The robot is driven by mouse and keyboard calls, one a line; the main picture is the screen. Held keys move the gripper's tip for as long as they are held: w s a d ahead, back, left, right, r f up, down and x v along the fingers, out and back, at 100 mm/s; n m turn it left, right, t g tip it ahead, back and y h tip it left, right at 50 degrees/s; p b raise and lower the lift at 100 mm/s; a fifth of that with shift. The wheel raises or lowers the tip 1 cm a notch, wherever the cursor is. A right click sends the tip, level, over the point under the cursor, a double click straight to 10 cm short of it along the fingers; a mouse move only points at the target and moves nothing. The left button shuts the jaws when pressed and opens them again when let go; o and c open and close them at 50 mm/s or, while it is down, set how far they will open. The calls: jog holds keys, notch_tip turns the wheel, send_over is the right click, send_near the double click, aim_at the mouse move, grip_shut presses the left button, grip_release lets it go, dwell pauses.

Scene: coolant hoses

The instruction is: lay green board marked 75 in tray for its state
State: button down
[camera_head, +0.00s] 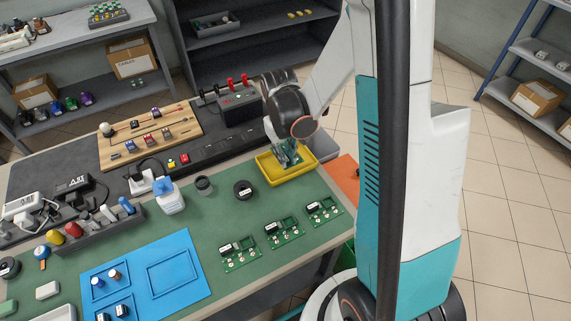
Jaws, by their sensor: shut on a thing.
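My gripper (287,152) points down over the yellow tray (268,176) at the back right of the bench. It is shut on a green board (291,160), which shows in part between and below the fingers, inside the tray's outline. I cannot tell whether the board touches the tray floor, and no number on it can be read. Three other green boards lie in a slanting row on the green mat: a left one (241,260), a middle one (285,239) and a right one (324,214). Their markings are too small to read.
A grey tray (325,148) is partly hidden behind my arm, and an orange surface (345,172) lies right of the yellow tray. A black round part (243,190), a dark cup (204,186) and a blue-capped bottle (169,197) stand left. A blue mat (205,287) lies front left.

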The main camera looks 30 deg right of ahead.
jog(key=shift+f+b, duration=0.6)
jog(key=shift+f, duration=1.3)
jog(key=shift+f, duration=0.1)
jog(key=c, duration=1.5)
grip_release()
jog(key=shift+c, duration=0.2)
notch_tip(320, 180, up, 13)
jog(key=a+p, duration=0.1)
jog(key=p, duration=0.3)
jog(key=s+a+r+t, duration=0.3)
jog(key=s+a+r, duration=0.1)
jog(key=s+r, duration=0.2)
jog(key=s+a+r+t, duration=0.3)
jog(key=s+r+t, duration=0.1)
jog(key=s+r, duration=0.3)
jog(key=shift+s+a+r+y, duration=0.2)
jog(key=shift+a+r+y, duration=0.2)
jog(key=shift+r, duration=0.55)
